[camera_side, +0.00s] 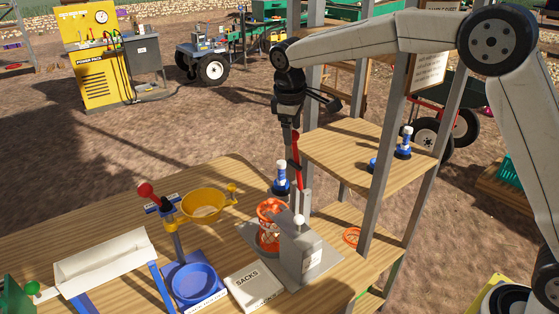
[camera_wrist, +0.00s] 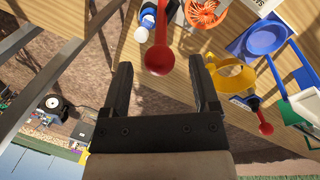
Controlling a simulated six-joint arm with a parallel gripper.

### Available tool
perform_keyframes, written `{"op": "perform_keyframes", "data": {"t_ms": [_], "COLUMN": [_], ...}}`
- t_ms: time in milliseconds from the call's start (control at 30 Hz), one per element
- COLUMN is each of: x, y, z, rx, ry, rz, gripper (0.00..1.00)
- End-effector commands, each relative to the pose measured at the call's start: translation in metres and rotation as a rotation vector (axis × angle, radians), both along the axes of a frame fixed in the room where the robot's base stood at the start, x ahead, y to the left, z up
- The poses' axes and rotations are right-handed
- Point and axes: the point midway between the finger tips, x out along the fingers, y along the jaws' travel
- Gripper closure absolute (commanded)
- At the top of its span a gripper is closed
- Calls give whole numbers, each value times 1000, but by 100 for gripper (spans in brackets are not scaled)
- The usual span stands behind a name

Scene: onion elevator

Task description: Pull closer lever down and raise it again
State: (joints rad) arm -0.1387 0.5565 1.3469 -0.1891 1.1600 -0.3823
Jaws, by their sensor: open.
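A red lever (camera_side: 298,168) stands upright behind a grey machine (camera_side: 308,250) on the wooden table. In the wrist view its round red end (camera_wrist: 160,58) lies between the two fingers, with a visible gap to each. My gripper (camera_side: 291,120) points down just above the lever's top in the side view; its open fingers show in the wrist view (camera_wrist: 161,66). I cannot tell whether the lever's end is level with the fingertips or below them. A second red-knobbed lever (camera_side: 147,191) is on the blue and yellow device at left; its knob also shows in the wrist view (camera_wrist: 265,128).
An orange basket (camera_side: 270,212) sits on the grey machine. A blue-and-white piece (camera_side: 281,178) stands close behind. A wooden shelf (camera_side: 345,150) and grey posts (camera_side: 383,170) are to the right. A yellow bowl (camera_side: 203,206), blue bowl (camera_side: 193,284) and sacks box (camera_side: 253,286) are at left.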

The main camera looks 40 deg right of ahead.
Motion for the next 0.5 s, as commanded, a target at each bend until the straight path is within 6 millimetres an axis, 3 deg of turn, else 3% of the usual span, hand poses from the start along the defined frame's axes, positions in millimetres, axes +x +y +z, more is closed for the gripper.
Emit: {"op": "perform_keyframes", "data": {"t_ms": [233, 500], "x": [3, 4], "y": [-5, -7], "z": [-29, -40], "rx": [0, 1], "ry": [1, -1], "rz": [-1, -1], "gripper": [22, 22]}}
